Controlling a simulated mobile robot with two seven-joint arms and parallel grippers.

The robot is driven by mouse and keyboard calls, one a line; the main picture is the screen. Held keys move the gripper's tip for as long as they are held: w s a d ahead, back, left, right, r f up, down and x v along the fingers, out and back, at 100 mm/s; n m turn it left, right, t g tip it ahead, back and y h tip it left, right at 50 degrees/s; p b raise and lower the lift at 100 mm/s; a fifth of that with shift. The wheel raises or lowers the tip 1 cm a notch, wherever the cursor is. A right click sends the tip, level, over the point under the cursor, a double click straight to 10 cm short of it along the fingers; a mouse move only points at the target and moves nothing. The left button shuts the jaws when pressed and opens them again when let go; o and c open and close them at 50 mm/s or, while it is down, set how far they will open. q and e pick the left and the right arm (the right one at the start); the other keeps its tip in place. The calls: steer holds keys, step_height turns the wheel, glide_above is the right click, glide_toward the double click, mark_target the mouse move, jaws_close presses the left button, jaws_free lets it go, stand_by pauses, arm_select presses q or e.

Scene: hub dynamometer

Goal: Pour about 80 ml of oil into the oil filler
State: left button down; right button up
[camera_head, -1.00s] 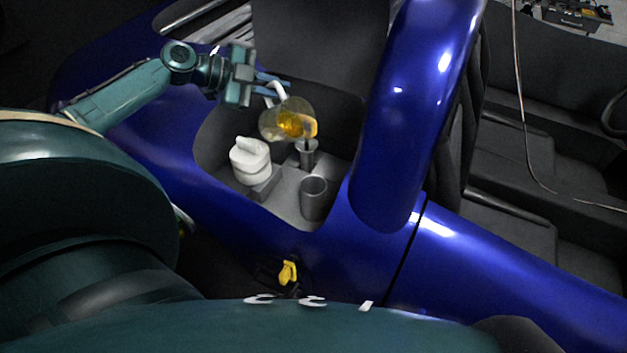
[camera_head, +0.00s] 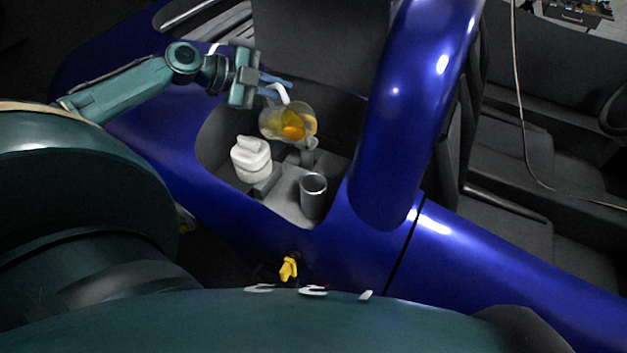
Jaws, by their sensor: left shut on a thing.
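My left gripper (camera_head: 277,86) is shut on the white handle of a clear jug (camera_head: 272,126). The jug holds amber oil (camera_head: 293,130) and is tilted, with its mouth side toward the right. It hangs over the recess in the blue bodywork. A grey upright tube, apparently the oil filler (camera_head: 308,156), stands just below the jug's right end, and the jug partly hides its top. I cannot make out a clear stream of oil between them. My right gripper is not in view.
A white capped container (camera_head: 251,160) stands in the recess left of the filler. An open grey cup-like cylinder (camera_head: 313,197) stands in front of it. A blue curved body part (camera_head: 415,120) rises close on the right. A yellow handle (camera_head: 288,268) is at the front.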

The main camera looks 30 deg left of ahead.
mark_target(287, 98)
arm_select(q)
steer(key=shift+d+r+p, duration=0.1)
steer(key=shift+d+p, duration=0.05)
steer(key=shift+p, duration=0.2)
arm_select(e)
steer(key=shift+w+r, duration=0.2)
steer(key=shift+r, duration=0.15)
arm_select(q)
steer(key=shift+s+d+m+y+p, duration=0.1)
steer(key=shift+d+m+y+p, duration=0.05)
steer(key=shift+m+y+p, duration=0.2)
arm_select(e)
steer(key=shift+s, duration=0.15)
arm_select(q)
steer(key=shift+s+d+p, duration=0.1)
steer(key=shift+d+p, duration=0.15)
steer(key=shift+p, duration=0.2)
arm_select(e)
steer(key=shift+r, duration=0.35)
arm_select(q)
steer(key=shift+s+d+m+y+p, duration=0.1)
steer(key=shift+d+m+y+p, duration=0.3)
steer(key=shift+p, duration=1)
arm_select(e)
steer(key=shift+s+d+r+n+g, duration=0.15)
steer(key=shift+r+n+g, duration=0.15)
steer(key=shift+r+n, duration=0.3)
